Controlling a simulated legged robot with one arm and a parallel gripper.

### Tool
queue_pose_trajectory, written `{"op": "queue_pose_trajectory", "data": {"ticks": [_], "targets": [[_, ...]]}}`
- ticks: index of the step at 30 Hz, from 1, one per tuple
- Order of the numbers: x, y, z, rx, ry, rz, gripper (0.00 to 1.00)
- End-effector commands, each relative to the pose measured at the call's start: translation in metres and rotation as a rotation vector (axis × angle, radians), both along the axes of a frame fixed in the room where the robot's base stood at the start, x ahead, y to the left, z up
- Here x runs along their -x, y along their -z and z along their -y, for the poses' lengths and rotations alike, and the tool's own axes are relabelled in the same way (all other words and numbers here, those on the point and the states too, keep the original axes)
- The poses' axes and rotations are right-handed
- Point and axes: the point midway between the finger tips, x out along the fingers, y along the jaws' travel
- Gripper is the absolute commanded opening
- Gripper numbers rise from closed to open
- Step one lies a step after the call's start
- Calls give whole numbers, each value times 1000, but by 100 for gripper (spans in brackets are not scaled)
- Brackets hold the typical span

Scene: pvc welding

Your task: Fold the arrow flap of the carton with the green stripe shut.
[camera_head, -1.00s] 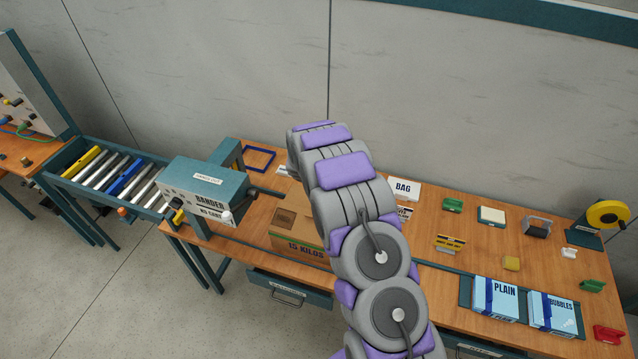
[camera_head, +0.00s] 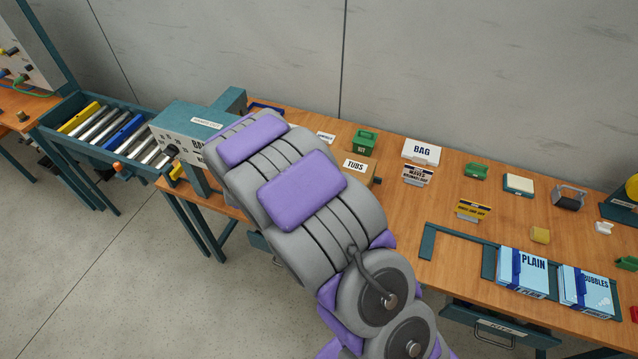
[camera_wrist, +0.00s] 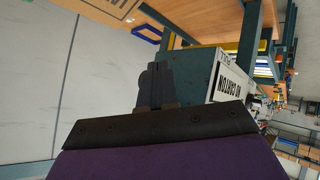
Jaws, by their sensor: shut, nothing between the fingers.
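The carton with the green stripe and its arrow flap cannot be made out in the head view; my arm covers the part of the bench where a "15 KILOS" carton showed earlier. My gripper (camera_wrist: 153,85) shows in the wrist view, with its fingers together and nothing between them. In that view it points at a grey machine with a "NO CARTON" sign (camera_wrist: 228,88), apart from any carton I can make out. My gripper is hidden behind my arm in the head view.
The bander machine (camera_head: 190,128) stands at the bench's left end, beside a roller conveyor (camera_head: 105,132). A box labelled TUBS (camera_head: 356,166) sits just right of my arm. A BAG box (camera_head: 421,152) and the PLAIN (camera_head: 522,270) and BUBBLES (camera_head: 586,290) packs lie further right.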

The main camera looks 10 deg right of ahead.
Motion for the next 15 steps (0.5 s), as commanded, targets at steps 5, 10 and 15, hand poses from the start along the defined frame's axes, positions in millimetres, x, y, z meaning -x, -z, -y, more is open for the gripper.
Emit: {"op": "queue_pose_trajectory", "data": {"ticks": [5,10,15], "targets": [[32,7,41,-162,381,161,0],[66,-1,87,-250,652,316,0],[86,-7,113,-280,775,397,0]]}}
